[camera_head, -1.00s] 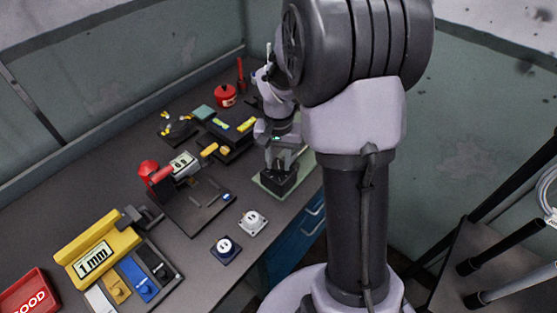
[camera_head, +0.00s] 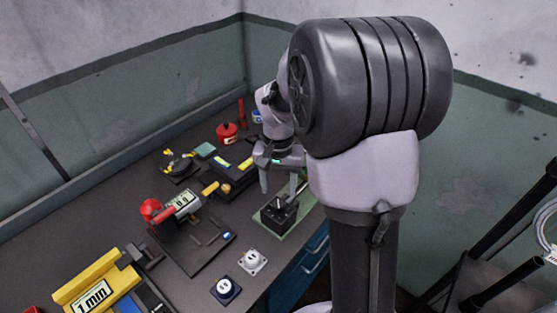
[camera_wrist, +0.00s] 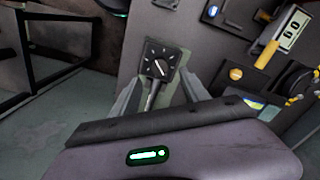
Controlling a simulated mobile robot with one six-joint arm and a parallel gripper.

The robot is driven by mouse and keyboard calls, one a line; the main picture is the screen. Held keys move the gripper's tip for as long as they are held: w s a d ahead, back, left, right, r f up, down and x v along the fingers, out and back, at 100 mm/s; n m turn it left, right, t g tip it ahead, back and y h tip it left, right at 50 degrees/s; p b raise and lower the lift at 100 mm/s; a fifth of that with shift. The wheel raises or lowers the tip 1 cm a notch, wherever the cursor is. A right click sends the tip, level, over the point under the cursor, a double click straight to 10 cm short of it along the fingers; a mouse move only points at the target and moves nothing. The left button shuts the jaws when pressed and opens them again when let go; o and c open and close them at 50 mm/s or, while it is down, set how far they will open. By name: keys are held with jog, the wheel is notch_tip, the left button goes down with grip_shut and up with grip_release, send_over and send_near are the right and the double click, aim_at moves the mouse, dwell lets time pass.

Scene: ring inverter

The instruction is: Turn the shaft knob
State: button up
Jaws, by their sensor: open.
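A black box with a ring of white dial marks (camera_head: 279,215) stands on a green mat (camera_head: 300,224) near the table's front right edge. It also shows in the wrist view (camera_wrist: 172,56). A thin grey shaft knob (camera_wrist: 151,95) stands out from the middle of the dial, with a white pointer mark near its base. The knob also shows on the box top in the head view (camera_head: 279,203). My gripper (camera_head: 282,183) is open and empty above the box. In the wrist view the fingers (camera_wrist: 160,98) are spread on either side of the knob, apart from it.
White (camera_head: 253,261) and dark blue (camera_head: 226,290) socket blocks lie front left of the box. A red-handled gauge device (camera_head: 183,203) stands on a dark board further left. A black tray with yellow labels (camera_head: 232,170) and a red pot (camera_head: 227,132) are behind.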

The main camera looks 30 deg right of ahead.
aim_at(278, 203)
notch_tip(278, 203, up, 11)
jog(key=p, duration=0.3)
jog(key=shift+r, duration=0.15)
jog(key=s+a+n+t+y+b, duration=0.2)
jog(key=s+a+t+b, duration=0.3)
jog(key=s+a, duration=1.1)
jog(key=shift+s+n+t+b, duration=0.4)
jog(key=shift+s+n+b, duration=0.25)
jog(key=shift+n+b, duration=0.2)
